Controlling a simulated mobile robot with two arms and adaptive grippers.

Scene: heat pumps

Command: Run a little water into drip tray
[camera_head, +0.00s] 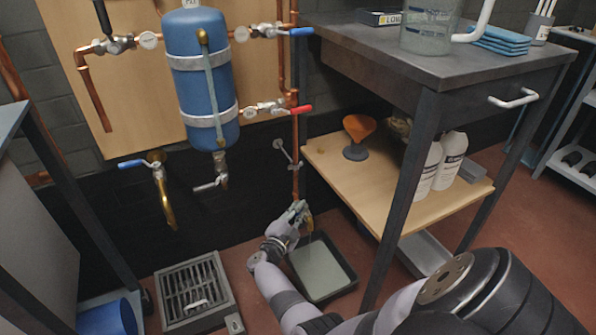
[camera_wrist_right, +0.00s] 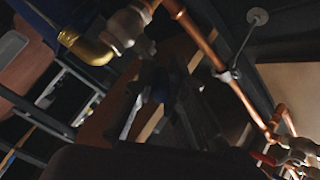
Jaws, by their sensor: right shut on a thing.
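The drip tray (camera_head: 351,282) is a shallow dark tray on the red floor, right of the floor grate. Its inside looks flat grey-green; I cannot tell how much water is in it. Above its back left edge, a vertical copper pipe (camera_head: 296,160) ends in a small brass drain tap (camera_head: 309,222). In the right wrist view the tap's brass spout (camera_wrist_right: 85,45) shows at upper left, close to the camera. My left gripper is out of view.
A blue tank (camera_head: 203,85) with several valves hangs on the wall board. A workbench (camera_head: 400,60) with a lower wooden shelf (camera_head: 400,205) stands at right, its leg close to the tray and my arm. A floor grate (camera_head: 218,275) lies left of the tray.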

